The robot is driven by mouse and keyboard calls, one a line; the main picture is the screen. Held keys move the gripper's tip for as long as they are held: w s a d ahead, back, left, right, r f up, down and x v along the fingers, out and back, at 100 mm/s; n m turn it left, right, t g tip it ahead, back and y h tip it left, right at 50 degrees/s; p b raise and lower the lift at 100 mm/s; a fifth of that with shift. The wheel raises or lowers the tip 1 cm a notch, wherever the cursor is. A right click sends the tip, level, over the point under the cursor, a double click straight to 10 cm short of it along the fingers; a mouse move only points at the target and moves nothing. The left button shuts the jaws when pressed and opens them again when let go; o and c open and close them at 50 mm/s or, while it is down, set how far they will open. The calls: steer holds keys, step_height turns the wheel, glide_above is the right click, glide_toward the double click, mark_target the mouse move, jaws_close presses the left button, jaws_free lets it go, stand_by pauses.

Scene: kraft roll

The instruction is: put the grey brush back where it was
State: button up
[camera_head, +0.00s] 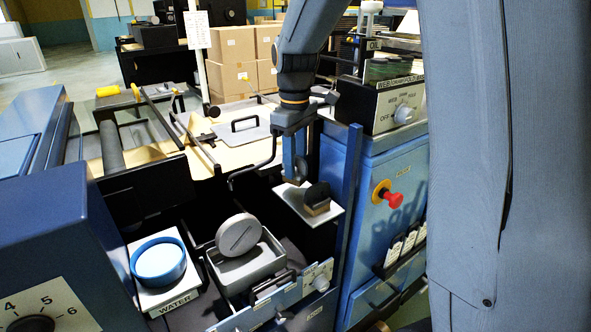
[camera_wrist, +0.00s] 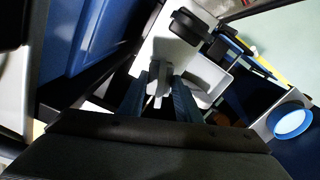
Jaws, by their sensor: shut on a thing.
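My gripper (camera_head: 295,168) points down above the dark bay, just behind and left of a small pale plate (camera_head: 290,200). Its fingers (camera_wrist: 158,100) are closed on a light grey piece (camera_wrist: 157,78), which I take to be the grey brush. Most of it is hidden by the fingers, and its bristles cannot be made out. A second brush, with a black top and tan bristles (camera_head: 317,200), stands on the pale plate. A black-topped thing on a pale surface in the wrist view (camera_wrist: 190,25) looks like it, apart from my fingers.
A grey tray (camera_head: 268,278) with a round grey disc (camera_head: 238,235) leaning in it stands in front. Left of it is a blue water bowl (camera_head: 160,262). A blue post (camera_head: 350,195) and a cabinet with a red button (camera_head: 395,200) stand close on the right.

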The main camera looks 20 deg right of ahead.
steer(key=shift+f+p, duration=0.3)
steer(key=shift+f, duration=1.05)
steer(key=shift+f, duration=0.15)
steer(key=o, duration=1.1)
step_height(320, 180, up, 12)
steer(key=b, duration=0.3)
steer(key=shift+b, duration=0.3)
